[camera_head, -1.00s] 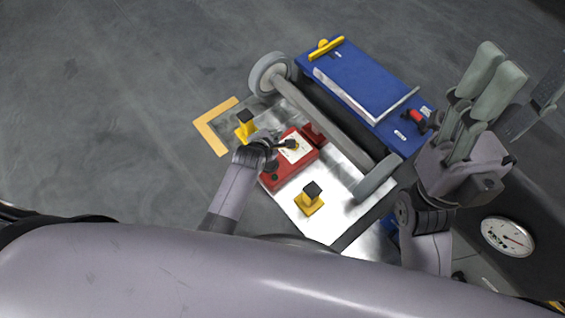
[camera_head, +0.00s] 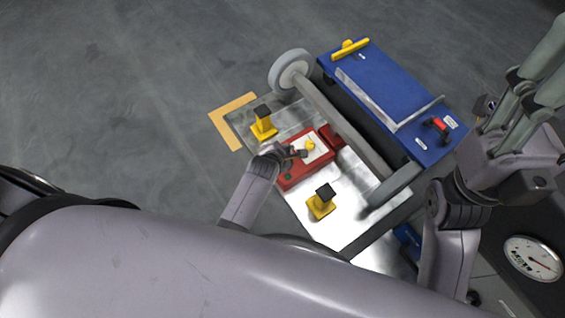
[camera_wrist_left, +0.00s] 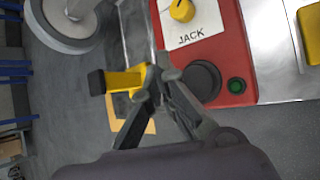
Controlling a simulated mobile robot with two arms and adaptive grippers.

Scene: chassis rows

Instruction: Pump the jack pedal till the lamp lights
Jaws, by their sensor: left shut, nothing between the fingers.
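The jack is a red box labelled JACK (camera_head: 295,177) on a bright metal plate. Its white panel carries a yellow knob (camera_head: 311,145), which also shows in the left wrist view (camera_wrist_left: 182,10). Below the panel in that view are a round dark pedal-like disc (camera_wrist_left: 202,80) and a small round green lamp (camera_wrist_left: 236,86); I cannot tell if it is lit. My left gripper (camera_head: 301,154) is shut and empty over the box's edge beside the white panel. In the wrist view its tips (camera_wrist_left: 157,68) are left of the disc. My right gripper (camera_head: 549,75) is at the upper right, its fingertips cut off.
Two yellow stands with black tops (camera_head: 263,126) (camera_head: 321,203) flank the jack. A grey axle with a wheel (camera_head: 291,70) lies behind it. A blue cart (camera_head: 392,88) stands beyond. A dial gauge (camera_head: 533,258) is at lower right. Open floor lies left.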

